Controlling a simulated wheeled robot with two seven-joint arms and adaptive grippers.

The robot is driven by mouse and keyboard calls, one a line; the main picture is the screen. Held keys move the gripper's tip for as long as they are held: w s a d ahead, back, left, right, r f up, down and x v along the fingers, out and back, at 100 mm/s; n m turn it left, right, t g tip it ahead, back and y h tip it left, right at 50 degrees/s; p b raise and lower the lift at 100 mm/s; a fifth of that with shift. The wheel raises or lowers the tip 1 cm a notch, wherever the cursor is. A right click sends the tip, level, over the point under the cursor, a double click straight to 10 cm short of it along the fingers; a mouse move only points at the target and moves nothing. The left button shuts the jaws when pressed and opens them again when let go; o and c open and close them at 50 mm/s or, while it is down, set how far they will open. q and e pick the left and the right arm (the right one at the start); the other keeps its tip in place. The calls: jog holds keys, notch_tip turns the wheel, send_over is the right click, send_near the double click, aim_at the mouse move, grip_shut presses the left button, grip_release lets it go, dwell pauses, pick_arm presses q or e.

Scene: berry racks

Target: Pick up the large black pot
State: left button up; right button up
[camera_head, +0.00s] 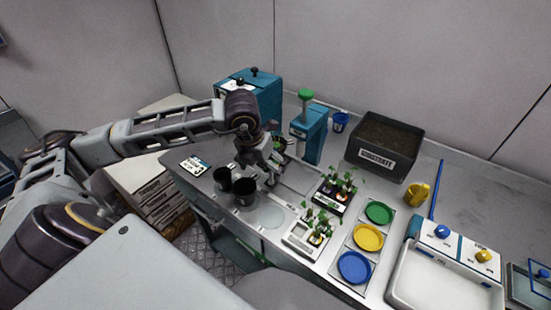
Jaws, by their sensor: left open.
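Two black pots stand side by side at the left front of the grey counter. The large black pot (245,191) is the right one, and the smaller black pot (222,179) is just left of it. Both look upright. My left gripper (257,176) reaches in from the left, pointing down, and is open just behind and above the large pot's rim. Its fingers overlap the rim area in the picture, and I cannot tell whether they touch the pot. My right gripper is not in view.
Seedling trays (305,236) stand right of the pots. Green, yellow and blue dishes (354,267) lie further right. A teal device with a green knob (307,95) stands behind the gripper. A dark soil bin (418,152) is at the back. A white sink (440,285) is front right.

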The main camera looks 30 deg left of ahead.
aim_at(284, 142)
pick_arm(q)
jog(key=shift+w+a+f+y, duration=0.1)
jog(key=shift+a+f+y, duration=0.2)
jog(key=shift+a, duration=0.3)
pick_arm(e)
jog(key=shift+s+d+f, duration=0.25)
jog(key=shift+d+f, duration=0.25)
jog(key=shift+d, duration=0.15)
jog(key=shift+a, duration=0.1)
pick_arm(q)
jog(key=shift+w+a+p, duration=0.15)
jog(key=shift+w+p, duration=0.1)
jog(key=shift+w, duration=1.2)
jog(key=shift+w+a+p, duration=0.15)
jog(key=shift+w+p, duration=0.05)
jog(key=shift+w, duration=1.25)
jog(key=shift+w+a, duration=0.1)
jog(key=shift+w, duration=0.6)
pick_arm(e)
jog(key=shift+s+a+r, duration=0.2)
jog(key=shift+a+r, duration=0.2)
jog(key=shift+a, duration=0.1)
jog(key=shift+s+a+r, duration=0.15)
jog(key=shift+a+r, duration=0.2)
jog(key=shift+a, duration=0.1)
pick_arm(q)
jog(key=shift+w, duration=0.1)
